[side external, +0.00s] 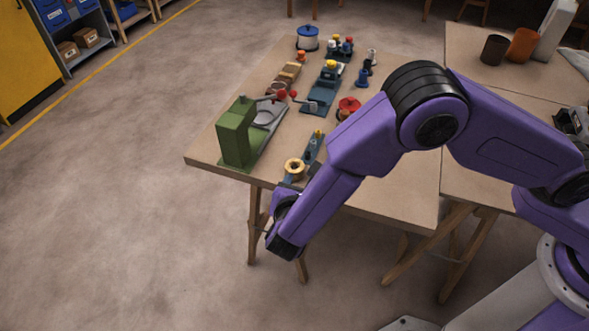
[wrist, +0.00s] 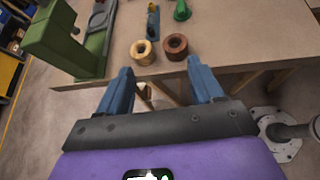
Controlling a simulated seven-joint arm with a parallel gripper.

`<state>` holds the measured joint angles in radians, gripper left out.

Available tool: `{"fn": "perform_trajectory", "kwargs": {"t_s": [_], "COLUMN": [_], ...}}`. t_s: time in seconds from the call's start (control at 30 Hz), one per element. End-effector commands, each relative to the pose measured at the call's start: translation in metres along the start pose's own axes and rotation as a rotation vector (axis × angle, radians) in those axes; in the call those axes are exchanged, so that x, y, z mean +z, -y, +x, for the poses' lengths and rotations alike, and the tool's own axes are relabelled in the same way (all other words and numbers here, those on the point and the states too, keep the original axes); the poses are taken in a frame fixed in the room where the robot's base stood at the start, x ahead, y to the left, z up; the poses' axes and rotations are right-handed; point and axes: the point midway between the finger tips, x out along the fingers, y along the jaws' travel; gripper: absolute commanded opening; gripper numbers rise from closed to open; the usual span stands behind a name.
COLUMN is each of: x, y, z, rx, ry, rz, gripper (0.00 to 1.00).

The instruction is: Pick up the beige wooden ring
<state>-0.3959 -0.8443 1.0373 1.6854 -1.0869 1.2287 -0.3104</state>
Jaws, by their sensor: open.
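The beige wooden ring (wrist: 146,59) lies on the workbench near its front edge in the wrist view, its hole facing up. It also shows in the side external view (side external: 293,177), just beyond my gripper. My gripper (wrist: 160,68) is open and empty, with its two blue fingers apart and pointing toward the bench edge. The ring lies beyond the fingertips, between them left to right and slightly nearer the left finger's line. In the side external view my gripper (side external: 291,189) is low at the bench's front edge, partly hidden by my purple arm.
A brown ring (wrist: 175,53) sits close to the right of the beige ring. A green press (side external: 236,135) stands to the left. A blue fixture (side external: 314,147) lies behind the beige ring. Several parts and a pot (side external: 307,42) stand farther back on the bench (side external: 225,105).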

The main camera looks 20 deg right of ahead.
Motion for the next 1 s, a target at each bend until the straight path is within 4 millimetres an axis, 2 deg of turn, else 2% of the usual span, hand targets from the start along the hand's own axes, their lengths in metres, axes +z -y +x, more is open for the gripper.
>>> {"fn": "perform_trajectory", "kwargs": {"t_s": [0.03, 0.1, 0.3, 0.47, 0.8, 1.0], "x": [-0.015, -0.028, -0.047, -0.046, -0.040, -0.037], "y": [-0.006, -0.014, -0.024, -0.026, -0.033, -0.037], "z": [0.001, 0.001, 0.003, 0.019, 0.082, 0.112], "rx": [0.025, 0.058, 0.105, 0.106, 0.106, 0.107], "ry": [0.029, 0.060, 0.106, 0.110, 0.108, 0.108], "rz": [-0.046, -0.093, -0.160, -0.165, -0.163, -0.163], "gripper": [0.66, 0.66, 0.66, 0.66, 0.66, 0.66]}}
